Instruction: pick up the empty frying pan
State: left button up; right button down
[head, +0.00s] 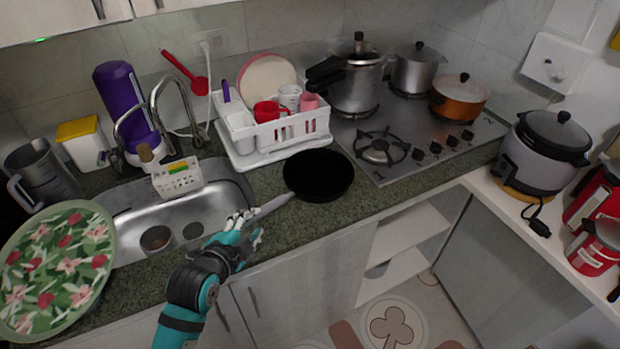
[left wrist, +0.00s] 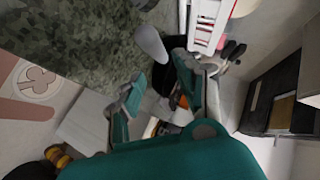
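The frying pan (head: 318,176) has a black, empty inside. It sits on the green granite counter, left of the stove, with its grey handle (head: 272,206) pointing toward the front left. My left gripper (head: 248,230) is at the free end of the handle, its fingers spread. In the left wrist view, the two teal and grey fingers (left wrist: 162,84) stand apart. A pale rounded bar that looks like the handle (left wrist: 150,43) is just beyond them. I cannot tell whether a finger touches it. My right gripper is in neither view.
A steel sink (head: 125,200) lies left of the pan, and a white dish rack (head: 270,138) stands behind it. The stove (head: 425,170) with pots is to the right. A floral plate (head: 55,265) is at the left. The counter's front edge is close to my gripper.

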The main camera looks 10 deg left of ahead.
aim_at(269, 208)
pick_arm(q)
jog(key=x, duration=0.4)
jog(key=shift+w+f, duration=0.1)
jog(key=shift+w, duration=0.25)
jog(key=x, duration=0.1)
jog(key=p+x, duration=0.1)
jog(key=x, duration=0.1)
jog(key=p+x, duration=0.1)
jog(key=shift+w+d+f, duration=0.15)
jog(key=shift+w+d, duration=0.1)
jog(key=shift+d, duration=0.15)
jog(key=shift+w+f, duration=0.2)
jog(key=shift+w, duration=0.1)
jog(key=shift+s, duration=0.1)
grip_shut()
jog(key=shift+r, duration=0.2)
